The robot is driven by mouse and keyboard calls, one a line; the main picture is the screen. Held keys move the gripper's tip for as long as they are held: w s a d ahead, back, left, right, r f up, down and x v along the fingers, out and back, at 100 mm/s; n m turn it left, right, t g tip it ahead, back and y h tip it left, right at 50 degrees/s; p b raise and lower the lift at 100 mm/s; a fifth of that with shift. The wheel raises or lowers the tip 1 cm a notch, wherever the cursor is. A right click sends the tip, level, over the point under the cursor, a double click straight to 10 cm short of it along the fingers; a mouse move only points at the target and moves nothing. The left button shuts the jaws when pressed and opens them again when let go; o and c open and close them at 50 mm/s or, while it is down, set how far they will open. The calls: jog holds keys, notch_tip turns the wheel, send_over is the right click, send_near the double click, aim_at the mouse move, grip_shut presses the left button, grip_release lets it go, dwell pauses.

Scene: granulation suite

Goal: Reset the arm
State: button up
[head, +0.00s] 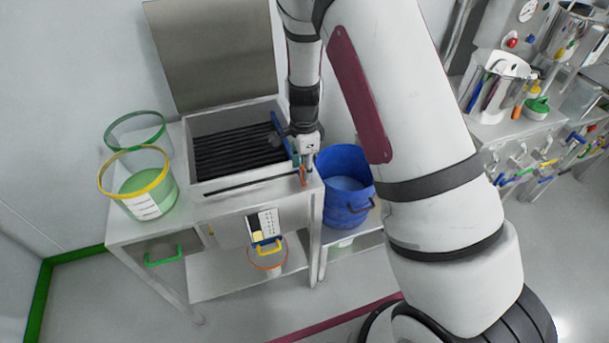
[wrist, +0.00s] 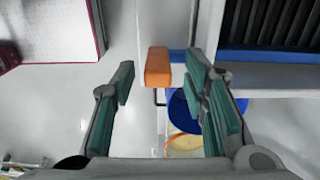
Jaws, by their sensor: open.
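My gripper (head: 305,160) is at the front right corner of the steel box on the bench, pointing down. In the wrist view my gripper (wrist: 160,75) is open, with its green-padded fingers spread wide. An orange block (wrist: 158,67) shows in the gap between the fingertips, with clear space on its left side. It also shows in the head view (head: 303,176) just below the gripper, at the box's corner. I cannot tell how far below the fingertips it lies or what it is fixed to.
The steel box (head: 240,180) holds black slats. A blue bucket (head: 345,205) stands right of the bench. A green tub with a yellow rim (head: 150,190) stands on the left. A bucket with an orange rim (head: 268,262) is on the lower shelf. A crowded counter (head: 520,125) is at right.

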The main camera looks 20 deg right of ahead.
jog(key=r, duration=0.8)
jog(key=shift+s+d+r, duration=0.1)
jog(key=shift+s, duration=0.1)
jog(key=s+a+r+n+t+y, duration=0.1)
jog(key=s+r+n, duration=0.35)
jog(key=r, duration=0.35)
jog(key=s+r+n+t, duration=0.1)
jog(key=s+r+n, duration=0.35)
jog(key=r, duration=0.45)
jog(key=s+r+n+t, duration=0.1)
jog(key=s+r+n, duration=0.1)
jog(key=s, duration=0.4)
jog(key=s+r+n+t, duration=0.1)
jog(key=s+r+n, duration=0.2)
jog(key=s+n, duration=0.1)
jog(key=s+d+r+n+t+h, duration=0.1)
jog(key=s+r+n, duration=0.1)
jog(key=s, duration=0.5)
jog(key=shift+s+r+n, duration=0.15)
jog(key=shift+s+n, duration=0.2)
jog(key=shift+n, duration=0.15)
